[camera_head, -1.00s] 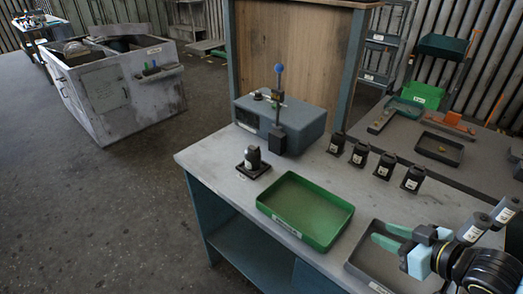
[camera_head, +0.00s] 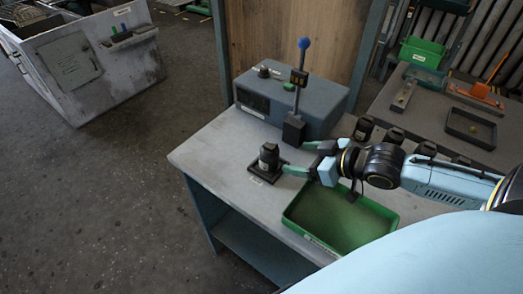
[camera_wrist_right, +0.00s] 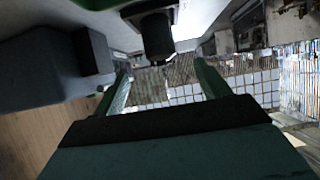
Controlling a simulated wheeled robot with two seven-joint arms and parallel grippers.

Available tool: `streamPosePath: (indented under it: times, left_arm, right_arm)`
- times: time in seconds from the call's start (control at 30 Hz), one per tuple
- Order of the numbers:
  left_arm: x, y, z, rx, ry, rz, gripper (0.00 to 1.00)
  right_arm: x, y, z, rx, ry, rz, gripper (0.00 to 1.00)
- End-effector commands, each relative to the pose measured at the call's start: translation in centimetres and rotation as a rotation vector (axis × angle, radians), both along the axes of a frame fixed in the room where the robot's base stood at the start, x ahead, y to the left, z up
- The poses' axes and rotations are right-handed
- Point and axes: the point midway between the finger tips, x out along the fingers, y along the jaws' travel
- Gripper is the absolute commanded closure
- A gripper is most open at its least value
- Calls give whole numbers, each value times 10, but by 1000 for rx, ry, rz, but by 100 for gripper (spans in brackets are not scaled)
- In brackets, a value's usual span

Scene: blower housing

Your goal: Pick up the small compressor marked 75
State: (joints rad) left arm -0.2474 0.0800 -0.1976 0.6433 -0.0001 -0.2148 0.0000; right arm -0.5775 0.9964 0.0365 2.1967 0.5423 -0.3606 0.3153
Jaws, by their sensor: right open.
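A small dark compressor (camera_head: 268,156) stands upright on a black square base (camera_head: 257,175) near the table's left side. Its marking is too small to read. My right gripper (camera_head: 296,158) is open just right of it, with green fingers pointing at it. In the right wrist view, the dark compressor (camera_wrist_right: 156,36) shows ahead, between the directions of the two spread fingers (camera_wrist_right: 162,82); nothing is gripped. More small dark compressors (camera_head: 363,129) stand in a row behind my right arm, which partly hides them. My left gripper is not in view.
A grey-blue box with a blue-knobbed lever (camera_head: 300,90) stands behind the compressor. A green tray (camera_head: 378,238) lies below my right forearm. A black tray (camera_head: 472,126) and an orange tool (camera_head: 482,92) are at the back right. The table's left corner is clear.

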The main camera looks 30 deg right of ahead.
Motion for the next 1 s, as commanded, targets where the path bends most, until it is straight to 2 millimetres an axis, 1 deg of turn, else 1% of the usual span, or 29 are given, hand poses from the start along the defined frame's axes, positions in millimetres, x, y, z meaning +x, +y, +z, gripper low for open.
streamPosePath:
  times: [0.07,0.1,0.2,0.27,0.3,0.37,0.5,0.6,0.63,0.77,1.0]
  left_arm:
    - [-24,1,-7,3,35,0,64]
    - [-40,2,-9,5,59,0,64]
    - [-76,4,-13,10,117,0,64]
    - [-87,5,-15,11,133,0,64]
    - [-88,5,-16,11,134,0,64]
    - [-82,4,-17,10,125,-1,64]
    - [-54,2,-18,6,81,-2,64]
    - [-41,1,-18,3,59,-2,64]
    - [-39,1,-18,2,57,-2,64]
    - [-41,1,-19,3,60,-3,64]
    - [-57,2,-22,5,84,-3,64]
  right_arm:
    - [9,4,-5,2,-5,1,25]
    - [13,5,-7,1,-4,0,25]
    - [23,9,-12,1,-5,-1,25]
    - [29,11,-16,1,-4,-1,25]
    - [33,13,-18,2,-4,0,25]
    - [39,15,-21,2,-4,-1,25]
    - [49,20,-28,1,-3,0,25]
    - [53,21,-29,0,-1,0,25]
    - [53,22,-30,0,-1,0,25]
    - [59,23,-31,0,-1,0,25]
    - [86,30,-35,0,-3,0,25]
